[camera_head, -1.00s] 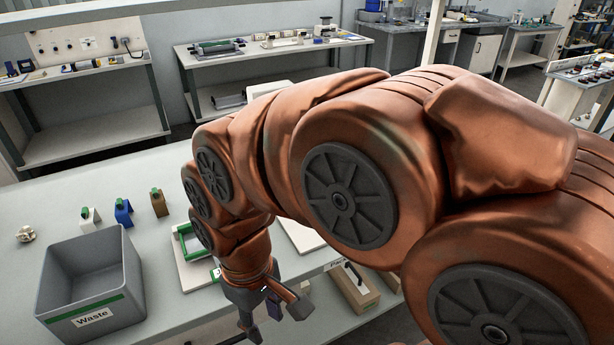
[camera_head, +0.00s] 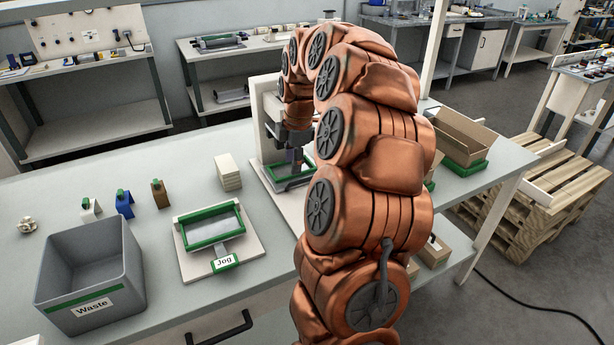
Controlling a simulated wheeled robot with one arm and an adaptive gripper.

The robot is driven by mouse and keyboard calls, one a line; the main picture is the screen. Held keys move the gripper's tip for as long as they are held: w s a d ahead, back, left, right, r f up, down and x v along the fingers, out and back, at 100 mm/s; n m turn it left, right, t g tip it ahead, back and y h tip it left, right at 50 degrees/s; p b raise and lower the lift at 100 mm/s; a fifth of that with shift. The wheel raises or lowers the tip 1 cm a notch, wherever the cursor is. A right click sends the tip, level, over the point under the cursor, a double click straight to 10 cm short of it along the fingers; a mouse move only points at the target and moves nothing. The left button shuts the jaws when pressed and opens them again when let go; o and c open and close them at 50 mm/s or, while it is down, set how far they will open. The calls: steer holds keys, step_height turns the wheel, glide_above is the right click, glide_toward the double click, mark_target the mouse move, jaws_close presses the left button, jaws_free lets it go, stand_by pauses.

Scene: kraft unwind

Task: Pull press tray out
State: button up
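The press (camera_head: 262,125) is a pale upright machine at the back of the bench, partly hidden behind my arm. A green-edged tray (camera_head: 272,178) lies at its base, and I take it for the press tray. Its right part is covered by my arm. My gripper (camera_head: 294,168) points down in front of the press, over or at the tray. I cannot tell if it touches the tray, and its fingertips are too small and dark to show whether they are open or shut.
A green-framed jog tray (camera_head: 247,242) sits front centre, left of my arm. Left are a grey Waste bin (camera_head: 133,270) and several small coloured clips. A pale stack (camera_head: 228,170) stands near the press. A cardboard box (camera_head: 470,135) is at right.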

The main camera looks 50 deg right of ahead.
steer(key=n, duration=0.1)
glide_toward(308, 179)
steer(key=shift+w+f+p, duration=0.3)
steer(key=shift+f+p, duration=0.05)
steer(key=shift+f, duration=1)
steer(key=shift+w+f+p, duration=0.3)
steer(key=shift+f, duration=1.05)
steer(key=shift+w+f+p, duration=0.25)
steer(key=shift+f+p, duration=0.1)
steer(key=shift+f, duration=1)
steer(key=shift+c, duration=0.2)
jaws_close()
